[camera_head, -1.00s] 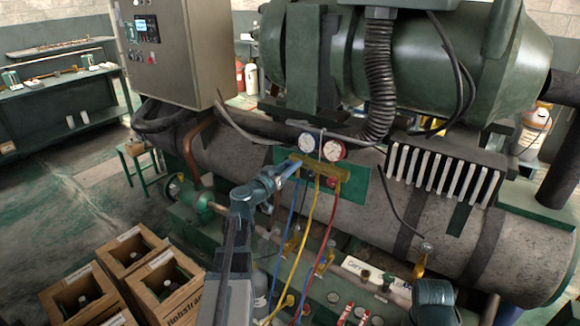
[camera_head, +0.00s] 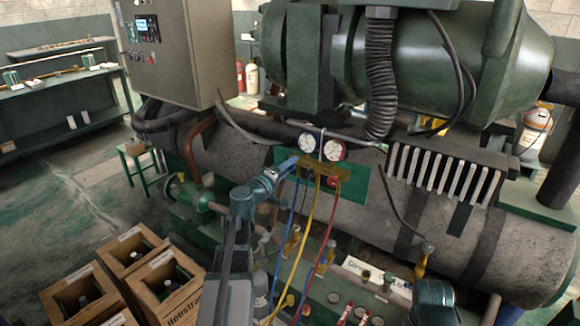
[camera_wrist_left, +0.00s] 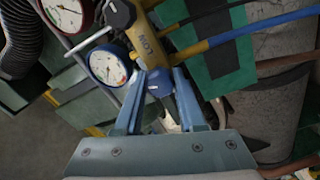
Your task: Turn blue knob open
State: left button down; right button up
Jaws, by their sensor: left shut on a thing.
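The gauge manifold is a brass-yellow block (camera_head: 325,170) with two round gauges (camera_head: 332,150) above it, set against a green plate. The block also shows close up in the left wrist view (camera_wrist_left: 146,42). My left gripper (camera_head: 287,166) is at the manifold's left end. In the left wrist view its two blue fingers (camera_wrist_left: 159,84) are closed around the blue knob (camera_wrist_left: 158,82), at the end of the block. The fingers partly hide the knob, and its turn angle cannot be told. Part of my right arm shows at lower right; its gripper does not.
Blue, yellow (camera_head: 306,235) and red hoses hang down from the manifold. A large grey cylinder (camera_head: 480,250) lies behind it, under green machinery. Wooden crates (camera_head: 165,280) with bottles stand at lower left. The floor at left is mostly clear.

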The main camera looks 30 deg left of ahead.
pick_arm(q)
jog(key=n, duration=0.6)
jog(key=shift+f, duration=0.1)
jog(key=shift+n, duration=0.4)
dwell(0.3)
jog(key=c, duration=0.5)
grip_release()
jog(key=s+a, duration=0.1)
jog(key=s, duration=1.2)
jog(key=shift+s, duration=0.4)
